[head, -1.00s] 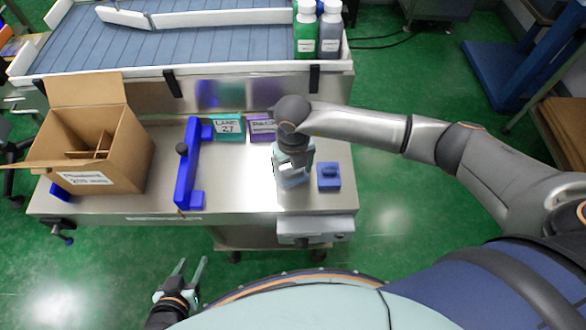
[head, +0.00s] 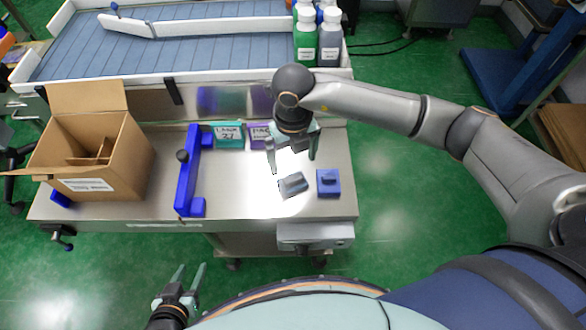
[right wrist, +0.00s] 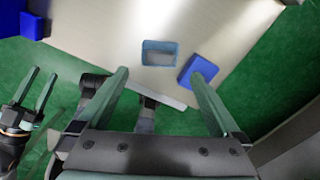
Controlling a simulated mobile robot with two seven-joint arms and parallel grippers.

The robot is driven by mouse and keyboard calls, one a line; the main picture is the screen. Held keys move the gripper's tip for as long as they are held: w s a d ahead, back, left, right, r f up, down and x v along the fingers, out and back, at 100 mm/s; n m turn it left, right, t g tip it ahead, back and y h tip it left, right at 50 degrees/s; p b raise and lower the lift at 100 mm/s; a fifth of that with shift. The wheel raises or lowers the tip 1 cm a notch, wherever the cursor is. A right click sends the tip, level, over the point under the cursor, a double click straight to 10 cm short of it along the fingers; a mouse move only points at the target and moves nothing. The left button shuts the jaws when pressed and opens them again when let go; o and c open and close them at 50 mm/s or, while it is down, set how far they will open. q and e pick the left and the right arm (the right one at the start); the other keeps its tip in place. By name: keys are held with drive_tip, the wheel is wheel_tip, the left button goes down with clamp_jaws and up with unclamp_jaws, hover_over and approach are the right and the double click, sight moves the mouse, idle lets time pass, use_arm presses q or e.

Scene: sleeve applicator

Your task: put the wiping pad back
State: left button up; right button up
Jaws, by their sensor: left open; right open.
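A small grey-blue piece (head: 293,185) with a darker top lies slightly turned on the steel table. In the right wrist view it shows as a light-blue rim around a greyish middle (right wrist: 159,54). Beside it on the right, apart, is a blue block (head: 328,183) with a raised part on top, also in the right wrist view (right wrist: 197,70). I cannot tell surely which is the wiping pad. My right gripper (head: 292,164) is open and empty above the grey-blue piece, its fingers pointing down. My left gripper (head: 190,273) is open and empty, in front of the table.
A blue bracket (head: 187,175) stands left of the middle. Behind are teal (head: 228,136) and purple (head: 259,135) labelled boxes. An open carton (head: 95,150) stands left; a conveyor (head: 200,50) with bottles (head: 329,40) lies behind. Bare tabletop lies between bracket and grey-blue piece.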

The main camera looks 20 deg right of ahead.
drive_tip(key=shift+r, duration=1.75)
